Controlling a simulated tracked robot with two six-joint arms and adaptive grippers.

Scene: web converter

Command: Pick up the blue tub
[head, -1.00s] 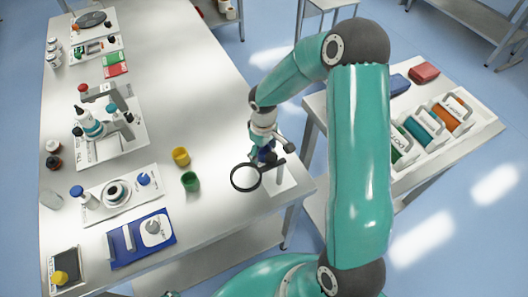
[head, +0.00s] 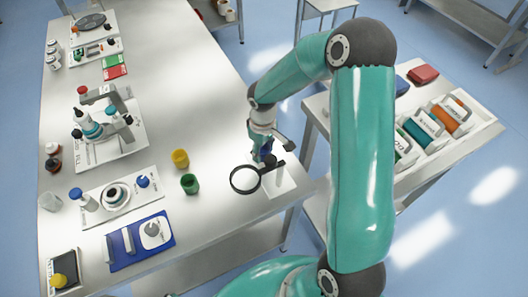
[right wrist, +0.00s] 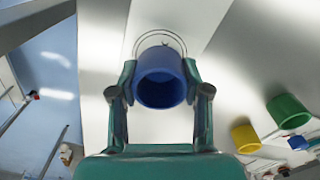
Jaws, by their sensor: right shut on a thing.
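The blue tub (right wrist: 161,78) is between the two fingers of my right gripper (right wrist: 161,85) in the right wrist view, with its open mouth facing the camera. The fingers touch it on both sides, so the gripper is shut on it. In the head view my right gripper (head: 264,156) is above the right front part of the long table, and a little of the blue tub (head: 266,149) shows, mostly hidden by the gripper. I cannot tell how far the tub is off the table. My left gripper is not in view.
A side table with a tray (head: 480,125) of labelled rolls is to the right.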

